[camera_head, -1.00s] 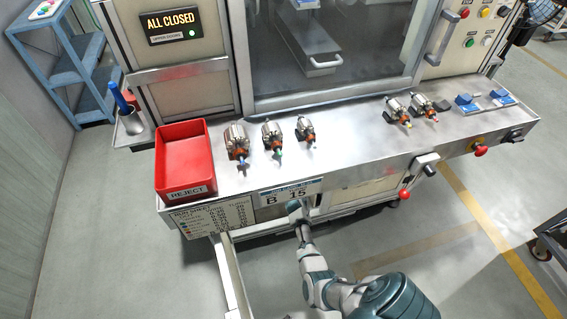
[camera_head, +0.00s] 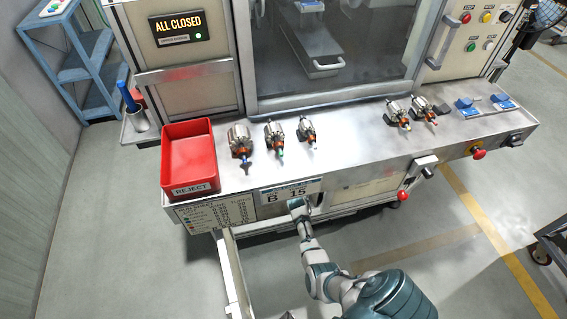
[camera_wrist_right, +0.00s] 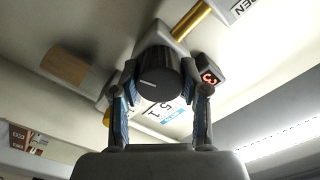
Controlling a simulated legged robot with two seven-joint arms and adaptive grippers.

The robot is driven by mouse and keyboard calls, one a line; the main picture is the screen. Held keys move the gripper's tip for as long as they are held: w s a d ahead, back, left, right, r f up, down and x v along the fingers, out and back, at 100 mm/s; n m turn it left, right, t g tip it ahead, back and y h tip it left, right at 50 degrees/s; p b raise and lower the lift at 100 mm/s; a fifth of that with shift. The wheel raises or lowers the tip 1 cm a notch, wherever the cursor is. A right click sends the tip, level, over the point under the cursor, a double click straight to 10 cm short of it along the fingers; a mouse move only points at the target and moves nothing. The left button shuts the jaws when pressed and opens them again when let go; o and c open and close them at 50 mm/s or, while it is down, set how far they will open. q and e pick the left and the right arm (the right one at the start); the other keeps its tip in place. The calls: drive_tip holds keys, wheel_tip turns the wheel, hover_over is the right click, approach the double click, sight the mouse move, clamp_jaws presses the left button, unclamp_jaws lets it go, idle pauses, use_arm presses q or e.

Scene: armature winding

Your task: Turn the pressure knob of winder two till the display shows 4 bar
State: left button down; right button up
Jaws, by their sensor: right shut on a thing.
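A black round knob (camera_wrist_right: 158,82) with a pale pointer line fills the middle of the right wrist view, on the underside of a pale panel. My right gripper (camera_wrist_right: 159,94) is shut on it, one finger on each side. A small red-lit display (camera_wrist_right: 209,77) beside the knob appears to read 3, tilted. In the head view my right gripper (camera_head: 299,207) is at the front face of the machine's bench, below the label reading B 15 (camera_head: 290,193); the knob is hidden there. My left gripper is not in view.
A red reject bin (camera_head: 190,188) and several armatures (camera_head: 275,135) stand on the metal bench (camera_head: 350,150). A brass-coloured bar (camera_wrist_right: 191,20) runs near the knob. A red knob (camera_head: 403,195) juts out at the front. An upper sign (camera_head: 178,27) reads ALL CLOSED.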

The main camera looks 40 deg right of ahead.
drive_tip(key=shift+s+f, duration=0.2)
drive_tip(key=shift+f, duration=0.35)
drive_tip(key=o, duration=0.9)
drive_tip(key=shift+o, duration=1.2)
drive_tip(key=shift+r, duration=0.25)
drive_tip(key=shift+w, duration=0.1)
drive_tip(key=v, duration=1.2)
